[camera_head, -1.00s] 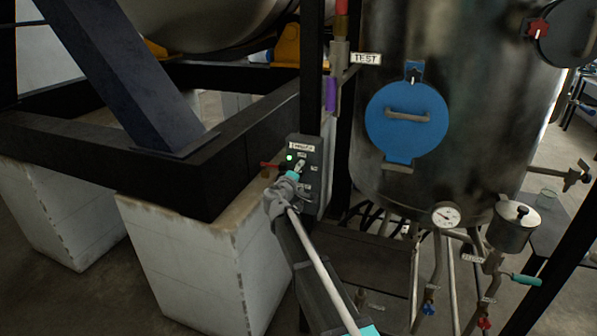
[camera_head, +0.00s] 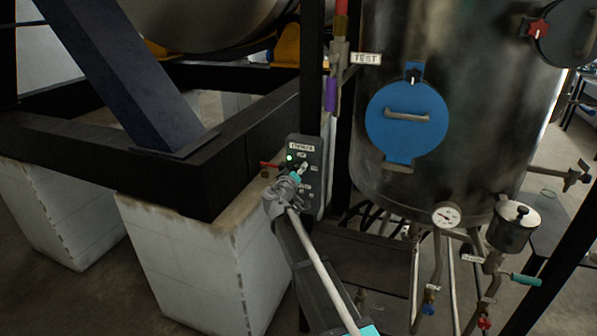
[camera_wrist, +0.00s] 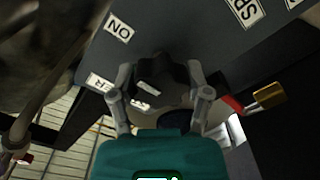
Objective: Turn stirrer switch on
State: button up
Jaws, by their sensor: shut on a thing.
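The stirrer control box (camera_head: 313,150) is a grey panel fixed to the dark post, with a small green light (camera_head: 289,158) lit near its top left. My gripper (camera_head: 297,175) is at the front of this box in the head view. In the wrist view, the two fingers of my gripper (camera_wrist: 161,97) are shut on a black rotary knob (camera_wrist: 158,72), one finger on each side. An "ON" label (camera_wrist: 120,27) is on the panel up and left of the knob. My gripper hides part of the panel in the head view.
A red handle (camera_head: 268,165) sticks out left of the box; a red piece with a brass part (camera_wrist: 268,95) shows in the wrist view. The steel tank (camera_head: 480,120) with a blue hatch (camera_head: 405,122) stands right. Pale block footings (camera_head: 190,260) stand left.

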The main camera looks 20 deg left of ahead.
jog(key=o, duration=1.2)
jog(key=shift+s, duration=0.1)
jog(key=s, duration=0.7)
jog(key=s+a, duration=0.1)
jog(key=s, duration=0.3)
jog(key=shift+s, duration=0.35)
jog(key=shift+d, duration=0.15)
